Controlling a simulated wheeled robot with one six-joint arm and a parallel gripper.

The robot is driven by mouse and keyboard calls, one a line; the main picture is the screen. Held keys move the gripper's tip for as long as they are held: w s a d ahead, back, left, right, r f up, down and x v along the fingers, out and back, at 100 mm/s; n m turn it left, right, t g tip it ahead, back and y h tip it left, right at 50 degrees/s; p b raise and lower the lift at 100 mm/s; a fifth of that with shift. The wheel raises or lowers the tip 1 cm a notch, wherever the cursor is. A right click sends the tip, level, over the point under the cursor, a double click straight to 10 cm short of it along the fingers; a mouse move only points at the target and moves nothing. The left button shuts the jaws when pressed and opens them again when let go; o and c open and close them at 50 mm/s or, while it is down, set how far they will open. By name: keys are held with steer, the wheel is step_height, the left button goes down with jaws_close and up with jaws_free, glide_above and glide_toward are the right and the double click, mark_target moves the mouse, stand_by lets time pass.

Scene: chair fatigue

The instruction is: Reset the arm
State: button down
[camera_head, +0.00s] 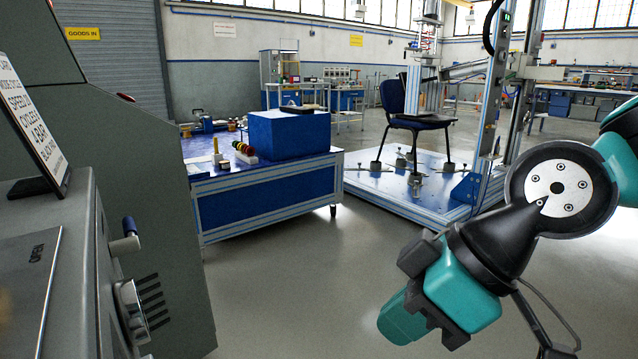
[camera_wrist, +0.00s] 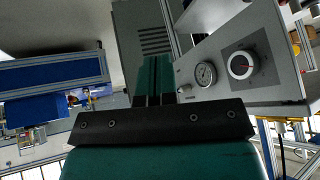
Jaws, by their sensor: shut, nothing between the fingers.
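My gripper (camera_wrist: 155,80) shows in the wrist view with its two teal fingers side by side, shut and empty. The black mounting bar with screws lies below them. In the head view my teal and black arm reaches in from the right, bent down over open floor. The fingertips cannot be made out there. The arm is clear of the grey machine and the workbench, and touches nothing that I can see.
A bench with a blue box (camera_head: 288,132) and a chair (camera_head: 415,115) on a platform stand behind. The middle floor is clear.

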steer(key=s+d+r+m+g+h+p, duration=0.2)
steer(key=s+d+r+m+h+p, duration=0.15)
steer(key=s+d+m, duration=0.3)
step_height(320, 180, up, 36)
steer(key=p, duration=3.6)
steer(key=shift+w+d+r+n+y+p, duration=0.2)
steer(key=shift+w+n+y+p, duration=0.15)
steer(key=shift+y, duration=0.1)
